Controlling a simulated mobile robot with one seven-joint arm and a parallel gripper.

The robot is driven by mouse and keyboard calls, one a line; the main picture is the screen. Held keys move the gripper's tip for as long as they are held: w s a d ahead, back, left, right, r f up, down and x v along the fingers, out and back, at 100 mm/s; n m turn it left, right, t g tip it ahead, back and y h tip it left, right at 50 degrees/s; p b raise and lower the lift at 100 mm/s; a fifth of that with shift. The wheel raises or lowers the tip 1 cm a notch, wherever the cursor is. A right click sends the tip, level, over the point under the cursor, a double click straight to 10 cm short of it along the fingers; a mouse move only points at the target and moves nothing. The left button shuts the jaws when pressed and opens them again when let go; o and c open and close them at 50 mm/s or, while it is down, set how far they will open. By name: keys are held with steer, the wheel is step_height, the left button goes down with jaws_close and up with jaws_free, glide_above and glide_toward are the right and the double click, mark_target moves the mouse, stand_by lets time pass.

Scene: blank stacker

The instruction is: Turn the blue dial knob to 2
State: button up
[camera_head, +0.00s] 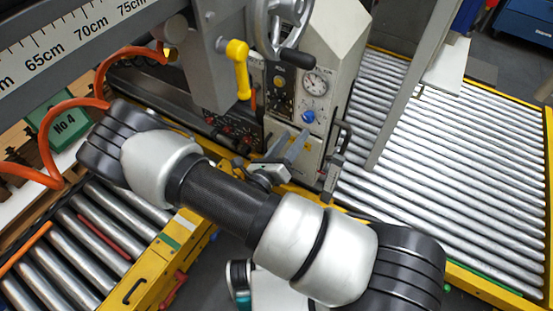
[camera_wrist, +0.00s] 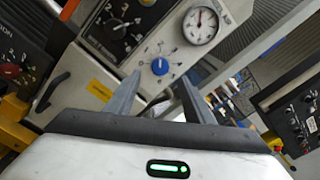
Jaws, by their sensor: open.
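The blue dial knob (camera_head: 308,116) sits on the light grey control panel (camera_head: 313,101), below a round gauge. In the wrist view the knob (camera_wrist: 159,66) shows a pale pointer mark pointing roughly up, with small markings around it that I cannot read clearly. My gripper (camera_head: 321,145) is open and empty in front of the panel, below the knob in the head view. In the wrist view the two fingers of my gripper (camera_wrist: 160,79) stand apart, with the knob showing between and slightly beyond their tips. I see no contact with the knob.
A round white gauge (camera_head: 315,84) and a larger black dial (camera_wrist: 124,27) are close to the knob. A dark handle (camera_head: 346,135) sticks out at the panel's right edge. A yellow lever (camera_head: 240,68) hangs at upper left. Roller conveyors (camera_head: 450,165) lie to the right.

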steer(key=v, duration=0.9)
steer(key=shift+s+a, duration=0.2)
steer(key=shift+s, duration=0.1)
